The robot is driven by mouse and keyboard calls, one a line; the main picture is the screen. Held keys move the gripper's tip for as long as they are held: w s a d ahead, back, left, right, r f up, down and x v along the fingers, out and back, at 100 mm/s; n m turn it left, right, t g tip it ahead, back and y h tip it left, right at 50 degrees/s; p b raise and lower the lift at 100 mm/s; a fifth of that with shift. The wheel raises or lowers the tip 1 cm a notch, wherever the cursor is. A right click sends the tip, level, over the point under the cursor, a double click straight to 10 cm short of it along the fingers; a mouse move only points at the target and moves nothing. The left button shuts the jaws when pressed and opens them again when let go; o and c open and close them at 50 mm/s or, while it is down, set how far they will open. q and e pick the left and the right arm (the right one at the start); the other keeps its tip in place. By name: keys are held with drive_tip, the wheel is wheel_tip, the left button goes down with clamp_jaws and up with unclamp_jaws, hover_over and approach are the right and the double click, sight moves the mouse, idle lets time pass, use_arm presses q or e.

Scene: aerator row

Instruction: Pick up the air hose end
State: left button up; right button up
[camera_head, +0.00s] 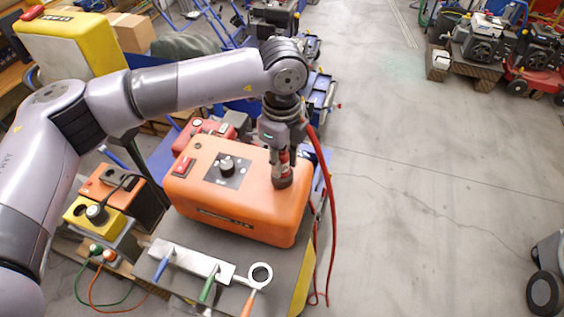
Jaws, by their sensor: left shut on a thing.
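My left gripper (281,152) points down over the right part of the orange box-shaped unit (235,195), which has a black dial on top. It is shut on the air hose end, a dark and reddish fitting whose lower part shows between and below the fingers. The red air hose (331,210) rises beside the gripper, bends over and hangs down past the unit's right side toward the floor. Whether the fitting touches the unit's top, I cannot tell. My right gripper is not in view.
A grey surface in front of the unit carries a metal rack (192,262) with coloured-handled tools and a ring-ended tool (260,275). Smaller orange and yellow boxes stand left. The floor (430,190) to the right is largely clear. Machines (487,40) stand at the back right.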

use_arm(q)
clamp_jaws()
drive_tip(key=shift+r, duration=0.15)
